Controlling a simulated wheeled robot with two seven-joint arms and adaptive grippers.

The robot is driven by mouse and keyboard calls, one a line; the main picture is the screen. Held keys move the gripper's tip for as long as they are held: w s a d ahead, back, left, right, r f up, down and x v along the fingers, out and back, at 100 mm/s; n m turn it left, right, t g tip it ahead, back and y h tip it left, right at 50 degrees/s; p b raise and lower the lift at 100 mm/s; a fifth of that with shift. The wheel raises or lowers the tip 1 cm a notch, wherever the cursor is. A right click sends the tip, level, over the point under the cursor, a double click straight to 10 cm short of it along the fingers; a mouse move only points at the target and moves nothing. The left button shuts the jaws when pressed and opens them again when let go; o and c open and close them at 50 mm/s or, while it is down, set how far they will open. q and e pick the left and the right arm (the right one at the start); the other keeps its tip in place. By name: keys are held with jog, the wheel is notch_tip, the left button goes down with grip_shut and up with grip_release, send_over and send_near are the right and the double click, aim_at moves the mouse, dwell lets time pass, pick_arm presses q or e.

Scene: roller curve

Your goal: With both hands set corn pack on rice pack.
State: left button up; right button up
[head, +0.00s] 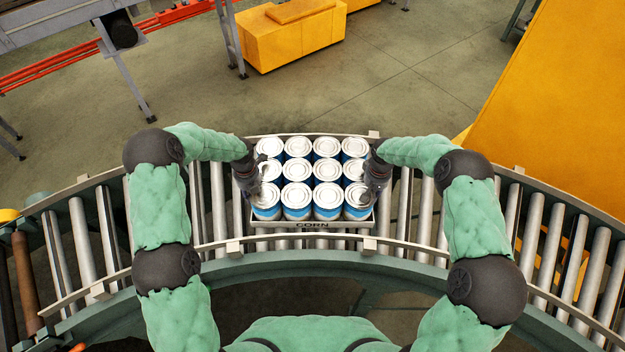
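The corn pack (312,225) is a tray of several white-topped cans with blue sides, and its front edge reads CORN. It is in the middle of the head view, over the curved roller conveyor. My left gripper (256,172) is at the pack's left side and my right gripper (368,178) is at its right side, both against or very close to the outer cans. The fingers are dark and small, so I cannot tell whether they are closed on the pack. I see no rice pack; anything under the corn pack is hidden.
The roller conveyor (540,235) curves across the view, with guard rails along both edges and bare rollers left and right of the pack. A yellow machine (570,95) stands at the right, and a yellow block (290,40) is on the floor behind.

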pick_arm(q)
jog(key=shift+f, duration=0.2)
pick_arm(e)
jog(key=shift+f, duration=0.2)
pick_arm(q)
grip_shut()
pick_arm(e)
grip_shut()
pick_arm(q)
jog(key=shift+w+r, duration=0.15)
jog(key=shift+w, duration=0.05)
pick_arm(e)
jog(key=shift+w+r, duration=0.15)
jog(key=shift+w, duration=0.05)
pick_arm(q)
jog(key=shift+r+p, duration=0.2)
jog(key=shift+p, duration=0.1)
pick_arm(e)
jog(key=shift+r, duration=0.2)
